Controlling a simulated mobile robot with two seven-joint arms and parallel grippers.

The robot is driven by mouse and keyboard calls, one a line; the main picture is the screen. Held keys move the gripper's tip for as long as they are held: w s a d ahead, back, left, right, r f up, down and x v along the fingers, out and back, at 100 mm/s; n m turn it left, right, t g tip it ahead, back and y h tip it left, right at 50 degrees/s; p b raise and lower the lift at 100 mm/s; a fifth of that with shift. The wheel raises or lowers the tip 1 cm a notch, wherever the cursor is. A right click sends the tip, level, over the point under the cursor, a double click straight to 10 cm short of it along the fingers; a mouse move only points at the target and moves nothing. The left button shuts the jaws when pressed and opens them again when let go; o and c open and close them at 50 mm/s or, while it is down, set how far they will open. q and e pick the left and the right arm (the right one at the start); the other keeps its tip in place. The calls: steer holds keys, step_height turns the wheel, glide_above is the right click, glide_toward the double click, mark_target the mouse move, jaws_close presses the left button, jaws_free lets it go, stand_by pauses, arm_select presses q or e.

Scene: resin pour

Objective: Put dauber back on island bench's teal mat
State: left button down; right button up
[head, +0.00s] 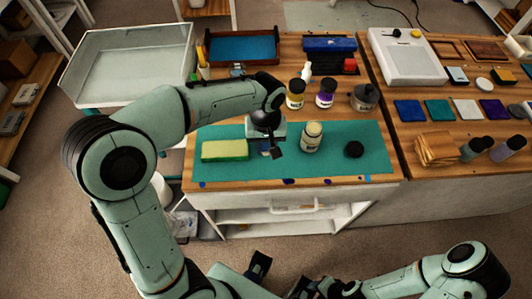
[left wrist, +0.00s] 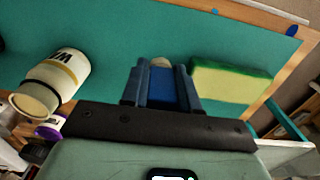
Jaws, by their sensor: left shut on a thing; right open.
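My left gripper (head: 268,151) is over the teal mat (head: 220,176) on the island bench, between a green-and-yellow sponge and an open jar. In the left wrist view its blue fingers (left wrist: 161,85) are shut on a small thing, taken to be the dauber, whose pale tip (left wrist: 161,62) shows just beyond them. The fingers hide the rest of it, and I cannot tell whether it touches the mat. My right gripper (head: 282,276) is open, low in front of the bench.
The sponge (head: 225,150) lies left on the mat. The labelled jar (head: 311,137) stands right of my left gripper, with a black lid (head: 354,149) farther right. The mat's front strip is mostly clear.

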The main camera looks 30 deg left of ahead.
mark_target(266, 154)
arm_select(q)
steer(key=shift+f, duration=2.2)
steer(key=shift+b, duration=0.35)
steer(key=c, duration=0.8)
jaws_free()
steer(key=shift+f, duration=0.1)
steer(key=shift+c, duration=0.2)
step_height(266, 154, up, 12)
steer(key=shift+r+p, duration=0.15)
steer(key=shift+p, duration=0.8)
